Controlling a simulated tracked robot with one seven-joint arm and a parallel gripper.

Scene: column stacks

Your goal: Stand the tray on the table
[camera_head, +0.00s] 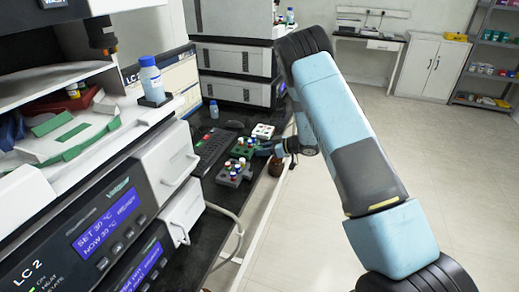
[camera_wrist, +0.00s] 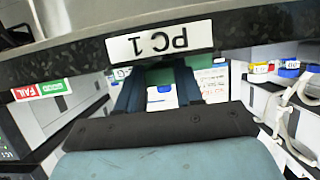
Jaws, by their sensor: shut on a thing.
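A small green tray (camera_head: 243,151) with coloured-cap vials is at the dark table (camera_head: 226,197), in the middle of the head view. My gripper (camera_head: 261,150) reaches it from the right and appears shut on its right side. In the wrist view, the two dark fingers of my gripper (camera_wrist: 160,80) have a strip of green between them; the tray's outline is largely hidden there. I cannot tell whether the tray touches the table top. A grey tray (camera_head: 234,176) with vials stands just in front, and a white tray (camera_head: 263,131) stands behind.
A keyboard (camera_head: 212,148) and mouse lie left of the trays. A brown bottle (camera_head: 276,167) is near the table's right edge. Stacked instruments (camera_head: 238,62) stand behind. White instruments fill the left. The floor to the right is clear.

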